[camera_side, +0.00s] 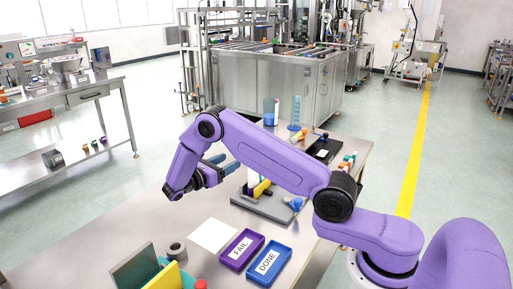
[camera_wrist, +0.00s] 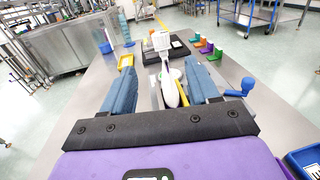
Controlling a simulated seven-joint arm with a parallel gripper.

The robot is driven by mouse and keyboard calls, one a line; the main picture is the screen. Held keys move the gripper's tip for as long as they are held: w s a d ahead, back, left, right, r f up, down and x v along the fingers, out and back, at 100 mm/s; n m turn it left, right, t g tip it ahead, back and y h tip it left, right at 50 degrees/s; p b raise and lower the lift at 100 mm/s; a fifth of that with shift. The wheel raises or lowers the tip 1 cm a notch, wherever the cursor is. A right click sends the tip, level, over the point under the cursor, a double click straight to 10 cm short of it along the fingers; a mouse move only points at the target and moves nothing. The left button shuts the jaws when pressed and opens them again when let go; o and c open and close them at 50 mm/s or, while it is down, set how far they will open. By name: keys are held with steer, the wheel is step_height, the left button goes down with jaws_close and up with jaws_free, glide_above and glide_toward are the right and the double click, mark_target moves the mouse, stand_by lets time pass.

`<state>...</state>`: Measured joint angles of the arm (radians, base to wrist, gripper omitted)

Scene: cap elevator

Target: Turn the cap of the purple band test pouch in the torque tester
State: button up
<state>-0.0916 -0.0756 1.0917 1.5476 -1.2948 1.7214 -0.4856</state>
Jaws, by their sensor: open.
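The torque tester shows in the side view as a grey base plate (camera_side: 267,207) with a yellow part (camera_side: 262,188), a white upright piece and a blue crank (camera_side: 296,203). In the wrist view a white spouted shape (camera_wrist: 170,88) stands between my fingers, with the yellow part (camera_wrist: 183,98) beside it and the blue crank (camera_wrist: 240,88) to the right. I cannot make out a purple band or tell whether the white shape is the pouch. My gripper (camera_side: 222,163) has its blue fingers apart, with nothing held. It also shows in the wrist view (camera_wrist: 160,72).
A purple FAIL tray (camera_side: 241,248) and a blue DONE tray (camera_side: 268,262) lie at the front, beside a white sheet (camera_side: 212,235) and a tape roll (camera_side: 176,251). A black pad (camera_side: 325,149) and several coloured small pieces (camera_wrist: 206,46) stand farther back.

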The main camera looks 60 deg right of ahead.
steer(key=d, duration=0.5)
steer(key=s+d, duration=0.1)
steer(key=d, duration=0.4)
steer(key=s+d, duration=0.1)
steer(key=d, duration=0.3)
steer(key=shift+s+d, duration=0.15)
steer(key=shift+d, duration=0.25)
steer(key=shift+c, duration=0.2)
steer(key=c, duration=0.9)
